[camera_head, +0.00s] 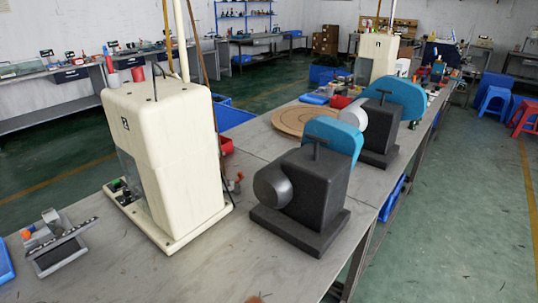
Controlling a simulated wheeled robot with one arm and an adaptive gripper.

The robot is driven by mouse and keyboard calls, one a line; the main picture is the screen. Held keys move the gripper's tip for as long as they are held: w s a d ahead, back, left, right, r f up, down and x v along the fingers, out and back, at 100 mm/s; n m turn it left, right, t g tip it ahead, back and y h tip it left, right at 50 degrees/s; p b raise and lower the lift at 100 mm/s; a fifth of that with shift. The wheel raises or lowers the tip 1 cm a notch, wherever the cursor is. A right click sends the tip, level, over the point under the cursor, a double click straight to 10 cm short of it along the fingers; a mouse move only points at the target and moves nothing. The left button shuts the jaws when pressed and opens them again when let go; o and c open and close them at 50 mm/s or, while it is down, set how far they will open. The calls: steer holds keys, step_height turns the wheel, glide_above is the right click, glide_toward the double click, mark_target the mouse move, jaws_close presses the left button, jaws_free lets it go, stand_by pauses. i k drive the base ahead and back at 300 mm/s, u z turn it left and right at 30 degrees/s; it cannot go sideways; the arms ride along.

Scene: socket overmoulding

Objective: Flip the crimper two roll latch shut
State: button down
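No label names crimper two, and I cannot tell which machine it is. A near dark block machine (322,192) stands on the bench, with a grey roll (272,187), a blue rounded cover (337,134) behind it and a small T-shaped bar (316,148) on top. A similar far dark machine (381,128) stands behind, with a pale roll (353,116), a blue cover (402,98) and a small bar (383,95) on top. I cannot make out whether either bar is a latch, or whether it is open or shut. My gripper is not in view.
A tall cream machine (170,160) stands left of the near dark machine; another cream machine (377,58) stands farther back. A small metal fixture (60,245) sits at the left. The metal bench (250,262) is clear in front. Stools (494,95) stand on the floor at right.

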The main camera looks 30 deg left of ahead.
mark_target(240, 174)
steer(key=i, duration=1.6)
steer(key=u, duration=3.15)
